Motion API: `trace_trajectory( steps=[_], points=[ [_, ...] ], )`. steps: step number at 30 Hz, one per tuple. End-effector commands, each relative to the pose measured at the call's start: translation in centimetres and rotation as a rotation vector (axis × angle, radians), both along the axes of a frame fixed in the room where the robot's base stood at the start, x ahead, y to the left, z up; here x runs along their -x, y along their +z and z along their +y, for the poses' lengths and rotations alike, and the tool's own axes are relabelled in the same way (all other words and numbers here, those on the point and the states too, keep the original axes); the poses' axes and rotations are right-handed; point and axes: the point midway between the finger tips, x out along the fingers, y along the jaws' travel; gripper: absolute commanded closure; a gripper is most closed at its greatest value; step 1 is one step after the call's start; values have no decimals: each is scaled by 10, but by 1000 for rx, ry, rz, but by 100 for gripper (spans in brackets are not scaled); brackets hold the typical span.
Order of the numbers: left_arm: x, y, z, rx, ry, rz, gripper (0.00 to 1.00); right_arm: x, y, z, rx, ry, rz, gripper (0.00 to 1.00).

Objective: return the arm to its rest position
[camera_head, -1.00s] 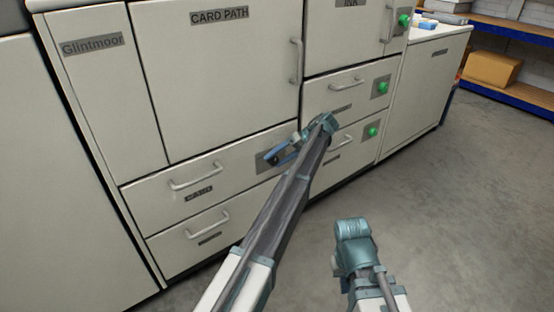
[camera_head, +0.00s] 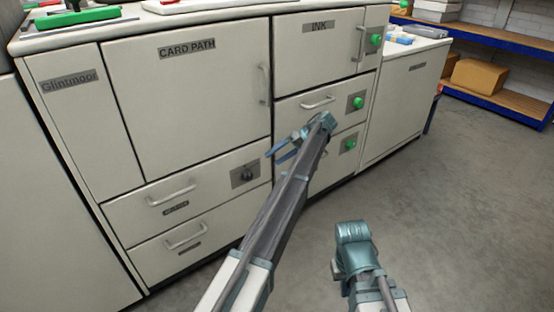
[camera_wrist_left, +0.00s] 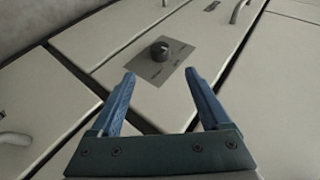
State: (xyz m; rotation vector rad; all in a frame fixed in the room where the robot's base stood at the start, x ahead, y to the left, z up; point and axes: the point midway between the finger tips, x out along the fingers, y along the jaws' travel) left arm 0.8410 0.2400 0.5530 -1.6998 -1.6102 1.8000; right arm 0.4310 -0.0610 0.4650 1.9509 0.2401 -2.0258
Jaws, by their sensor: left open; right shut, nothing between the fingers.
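My left arm reaches up from the bottom of the head view toward the cabinet front. Its gripper (camera_head: 279,150) has blue fingers, spread apart and empty, just right of a dark knob (camera_head: 248,176) on a grey plate. In the left wrist view the open fingers (camera_wrist_left: 160,90) show with nothing between them, and the knob (camera_wrist_left: 159,50) stands beyond the tips, apart from them. My right arm (camera_head: 356,250) shows at the lower right over the floor. Its fingertips are hidden in the head view.
The cabinet has a CARD PATH door (camera_head: 195,100), an INK door (camera_head: 318,55), drawers with bar handles (camera_head: 171,193) and green knobs (camera_head: 358,103). A shelf with a cardboard box (camera_head: 478,75) stands at the back right. The grey floor (camera_head: 440,220) at right is clear.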

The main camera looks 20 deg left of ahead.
Motion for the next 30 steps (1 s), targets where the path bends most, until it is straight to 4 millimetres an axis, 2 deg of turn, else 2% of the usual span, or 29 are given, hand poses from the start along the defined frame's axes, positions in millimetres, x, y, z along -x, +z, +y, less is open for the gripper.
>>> trace_trajectory(
  steps=[1, 3, 12, 14, 16, 17, 20, 24, 27, 30],
  points=[
    [-2, 7, 1, 0, 1, 0, 20, 0, 7, 0, 0, 1, 0, 100],
    [-3, 9, 2, 0, 1, 0, 20, 0, 9, 0, 0, 2, 0, 100],
    [-3, 8, 2, 1, 1, 0, 20, 0, 8, 0, 0, 2, 0, 100],
    [2, 7, 0, 8, -6, 2, 20, 0, 8, 0, 0, 2, 0, 100],
    [19, 4, -7, 38, -36, 13, 20, 0, 10, 0, 0, 2, 0, 100],
    [31, 2, -12, 61, -56, 19, 20, 0, 11, 0, 0, 2, 0, 100],
    [86, -8, -37, 174, -165, 55, 20, 0, 15, 0, 0, 2, 0, 100],
    [181, -27, -80, 382, -377, 113, 20, 0, 22, 0, 1, 1, 0, 100],
    [241, -38, -108, 516, -525, 144, 20, 0, 26, 0, 1, 1, 1, 100],
    [291, -45, -130, 625, -652, 164, 20, 0, 29, 0, 2, 1, 0, 100]
  ],
)
